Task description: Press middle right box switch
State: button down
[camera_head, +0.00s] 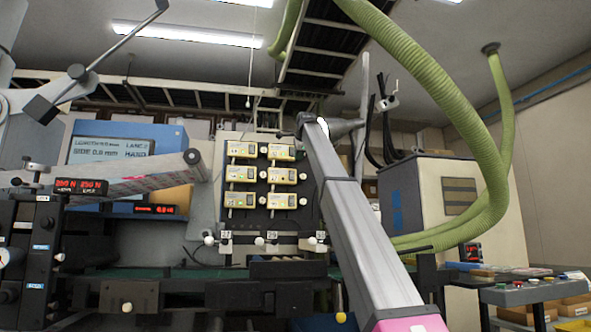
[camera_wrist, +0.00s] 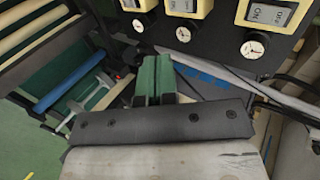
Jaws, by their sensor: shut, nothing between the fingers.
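Yellow switch boxes sit in two columns of three on a dark panel (camera_head: 262,205) in the head view. The middle right box (camera_head: 281,175) is the centre one of the right column, just left of my raised grey arm. In the wrist view my gripper (camera_wrist: 156,62) has its green fingers together and empty. Beyond the fingertips, at the top, several yellow-framed boxes (camera_wrist: 262,14) with round dials show, cut off by the frame edge. I cannot tell which of them is the middle right one. The fingertips look apart from the boxes. My gripper is not discernible in the head view.
Below the panel runs a bar with white knobs (camera_head: 259,241). A large roller (camera_head: 135,182) stands left of the panel. A grey-white cabinet (camera_head: 440,205) and a green hose (camera_head: 440,85) stand right. In the wrist view, a blue roller (camera_wrist: 68,81) lies left of the fingers.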

aim_at(292, 175)
jog(key=x, duration=0.8)
jog(key=r+x, duration=0.1)
jog(key=x, duration=0.3)
jog(key=shift+w+a, duration=0.1)
jog(key=shift+w, duration=0.25)
jog(key=shift+w+a+f, duration=0.1)
jog(key=shift+w+a, duration=0.1)
jog(key=shift+w, duration=0.4)
jog(key=shift+f, duration=0.1)
jog(key=shift+w+t, duration=0.15)
jog(key=shift+t, duration=0.15)
jog(key=shift+w+r, duration=0.1)
jog(key=shift+r, duration=0.85)
